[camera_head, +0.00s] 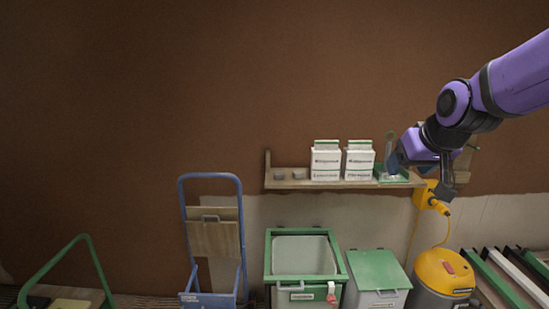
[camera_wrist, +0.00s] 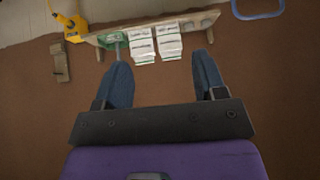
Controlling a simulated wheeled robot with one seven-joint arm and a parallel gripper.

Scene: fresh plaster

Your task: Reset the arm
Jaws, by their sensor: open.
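My arm, purple and black, reaches in from the right edge of the head view. My gripper (camera_head: 420,160) is in front of the right end of the wall shelf. In the wrist view my gripper (camera_wrist: 162,72) shows two blue fingers spread wide apart with nothing between them. The shelf and its boxes lie beyond the fingertips in that view, which looks turned upside down. Part of the shelf's right end is hidden behind my gripper in the head view.
The shelf (camera_head: 290,184) holds white boxes (camera_head: 326,161), small grey items and a green tray (camera_head: 391,178). Below stand a blue hand truck (camera_head: 240,240), a green-rimmed bin (camera_head: 268,265), a green-lidded bin (camera_head: 376,268) and a yellow vacuum (camera_head: 440,272). The upper left wall is clear.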

